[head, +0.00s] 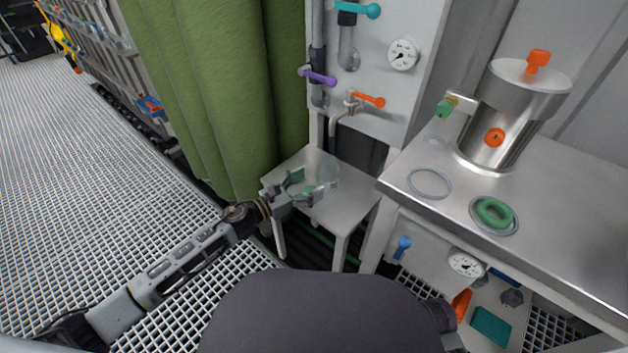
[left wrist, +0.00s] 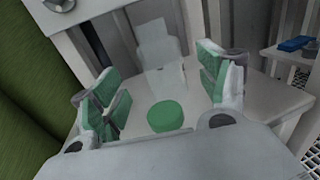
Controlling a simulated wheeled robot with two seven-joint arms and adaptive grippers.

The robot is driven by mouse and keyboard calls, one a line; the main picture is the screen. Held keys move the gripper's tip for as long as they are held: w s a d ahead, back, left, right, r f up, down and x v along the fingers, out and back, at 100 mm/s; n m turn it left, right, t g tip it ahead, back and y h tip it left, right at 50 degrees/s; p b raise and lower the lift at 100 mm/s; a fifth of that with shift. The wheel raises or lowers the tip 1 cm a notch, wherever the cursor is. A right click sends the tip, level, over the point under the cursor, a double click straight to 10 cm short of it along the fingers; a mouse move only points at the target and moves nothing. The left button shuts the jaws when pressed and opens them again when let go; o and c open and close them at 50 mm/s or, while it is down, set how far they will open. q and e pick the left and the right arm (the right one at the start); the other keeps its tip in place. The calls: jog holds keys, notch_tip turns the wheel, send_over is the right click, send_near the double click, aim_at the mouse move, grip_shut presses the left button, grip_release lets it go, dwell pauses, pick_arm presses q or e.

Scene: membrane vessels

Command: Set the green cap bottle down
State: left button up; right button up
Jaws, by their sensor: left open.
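The clear, see-through bottle (head: 328,176) is at the small white table (head: 341,208) under the tap. In the left wrist view, its pale body (left wrist: 160,62) extends away from the camera, and its round green cap (left wrist: 165,116) is nearer the camera. My left gripper (head: 306,188) is open at the bottle. In the left wrist view, its green-padded fingers (left wrist: 160,88) stand on either side of the bottle with gaps between. I cannot tell whether the bottle's underside fully touches the table. My right gripper is not in view.
A white panel with a gauge (head: 403,54) and an orange-handled tap (head: 352,106) rises behind the table. A green curtain (head: 215,90) hangs at its left.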

pick_arm(q)
jog(key=shift+v, duration=1.05)
jog(key=shift+s+a, duration=0.45)
jog(key=shift+a, duration=0.05)
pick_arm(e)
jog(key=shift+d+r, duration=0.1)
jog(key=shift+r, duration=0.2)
